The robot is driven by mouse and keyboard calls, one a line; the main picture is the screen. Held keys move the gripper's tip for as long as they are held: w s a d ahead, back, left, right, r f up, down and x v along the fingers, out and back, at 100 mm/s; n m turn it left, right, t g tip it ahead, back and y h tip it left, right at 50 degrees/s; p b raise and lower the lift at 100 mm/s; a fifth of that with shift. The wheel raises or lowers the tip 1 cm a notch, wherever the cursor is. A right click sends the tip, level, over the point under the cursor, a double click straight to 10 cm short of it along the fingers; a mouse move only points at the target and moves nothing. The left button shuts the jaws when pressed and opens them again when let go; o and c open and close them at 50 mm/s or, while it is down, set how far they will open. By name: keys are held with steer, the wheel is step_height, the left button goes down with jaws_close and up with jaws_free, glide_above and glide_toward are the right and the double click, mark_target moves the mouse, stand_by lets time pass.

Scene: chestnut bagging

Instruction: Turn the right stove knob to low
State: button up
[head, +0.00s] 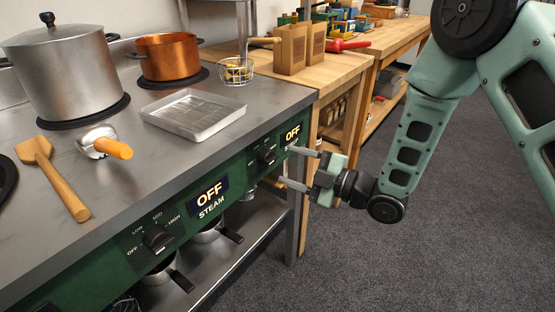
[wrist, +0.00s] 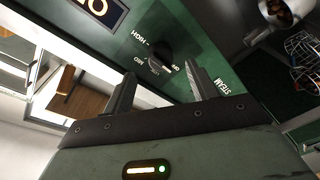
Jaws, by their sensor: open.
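The right stove knob (head: 266,155) is a dark round knob on the green front panel, left of a small display (head: 292,133) reading OFF. In the wrist view the knob (wrist: 160,55) sits beyond and roughly between the fingertips, with HIGH, MID, LOW and OFF labels around it, seen rotated. My gripper (head: 288,166) is open and empty in front of the panel, just right of the knob. Its two fingers also show in the wrist view (wrist: 162,69), pointing toward the panel. I cannot tell whether either finger touches the knob.
The left knob (head: 157,238) has a larger display (head: 209,193) reading OFF. On the stove top are a steel pot (head: 65,78), a copper pot (head: 167,57), a metal tray (head: 194,113) and a wooden spatula (head: 52,177). The floor to the right is clear.

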mark_target(275, 160)
steer(key=shift+x, duration=2.4)
steer(key=shift+s, duration=0.1)
steer(key=c, duration=1)
steer(key=shift+f+m, duration=0.1)
steer(key=shift+m, duration=0.2)
steer(key=m+b, duration=0.1)
steer(key=m, duration=0.4)
steer(key=m+t, duration=0.1)
steer(key=m, duration=0.5)
steer(key=shift+s+f+m+t+y+b, duration=0.1)
steer(key=shift+f+m+t+y+b, duration=0.05)
steer(key=shift+m+t+y+b, duration=0.2)
